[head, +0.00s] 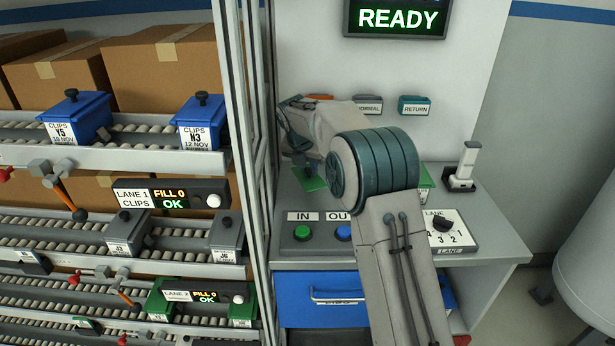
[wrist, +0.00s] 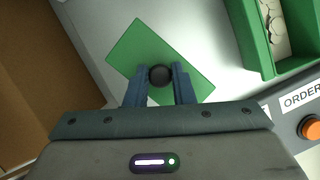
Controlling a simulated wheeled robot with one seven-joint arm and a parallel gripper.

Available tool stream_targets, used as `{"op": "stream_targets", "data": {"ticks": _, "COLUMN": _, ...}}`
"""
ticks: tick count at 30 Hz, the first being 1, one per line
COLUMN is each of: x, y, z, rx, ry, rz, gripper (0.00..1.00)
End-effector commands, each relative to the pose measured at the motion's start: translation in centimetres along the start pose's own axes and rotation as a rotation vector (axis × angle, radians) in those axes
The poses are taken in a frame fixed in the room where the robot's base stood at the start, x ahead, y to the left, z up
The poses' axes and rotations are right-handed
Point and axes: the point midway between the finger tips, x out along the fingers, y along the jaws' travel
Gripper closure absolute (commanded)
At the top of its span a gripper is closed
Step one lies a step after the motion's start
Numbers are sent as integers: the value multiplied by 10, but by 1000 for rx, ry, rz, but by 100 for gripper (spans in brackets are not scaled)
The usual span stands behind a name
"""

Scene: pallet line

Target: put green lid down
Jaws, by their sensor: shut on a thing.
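The green lid (wrist: 140,45) is a flat green plate with a round black knob (wrist: 160,74) at its middle. In the wrist view my gripper (wrist: 160,85) is shut on the knob, one finger on each side. In the head view the green lid (head: 313,183) shows over the left part of the grey worktop, partly hidden by my gripper and arm. I cannot tell whether the lid touches the worktop. A green bin (wrist: 262,45) with pale pieces in it stands to the right of the lid in the wrist view, apart from it.
A brown surface (wrist: 40,70) lies left of the lid.

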Motion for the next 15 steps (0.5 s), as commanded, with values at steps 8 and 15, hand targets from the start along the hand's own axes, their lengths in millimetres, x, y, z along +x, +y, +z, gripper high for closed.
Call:
{"op": "stream_targets", "data": {"ticks": 8, "x": 22, "y": 2, "z": -8, "rx": 2, "ry": 2, "rz": -3, "gripper": 99}}
{"op": "stream_targets", "data": {"ticks": 15, "x": 40, "y": 2, "z": -15, "rx": 2, "ry": 0, "rz": 0, "gripper": 99}}
